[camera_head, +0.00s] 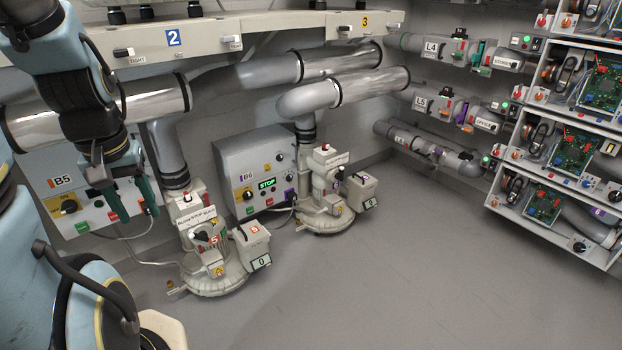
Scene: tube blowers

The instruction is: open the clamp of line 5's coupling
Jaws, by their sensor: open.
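Line 5's pipe carries the label L5 (420,103) on the right-hand wall, below the L4 line. Its coupling (446,106) is a grey body on the pipe, with small dark and red parts on top. A purple lever-like part (466,114) stands beside it on the right. The coupling is too small to tell how its clamp is set. My gripper (133,213) hangs at the left, in front of the B5 box, with its two green fingers apart and nothing between them. It is far to the left of the L5 coupling.
Blower 5 (213,264) and the blower by the B6 box (326,208) stand on the floor between my gripper and the right wall. The L4 coupling (458,47) is above L5. Open racks (508,203) stand at the right. The middle floor (400,270) is clear.

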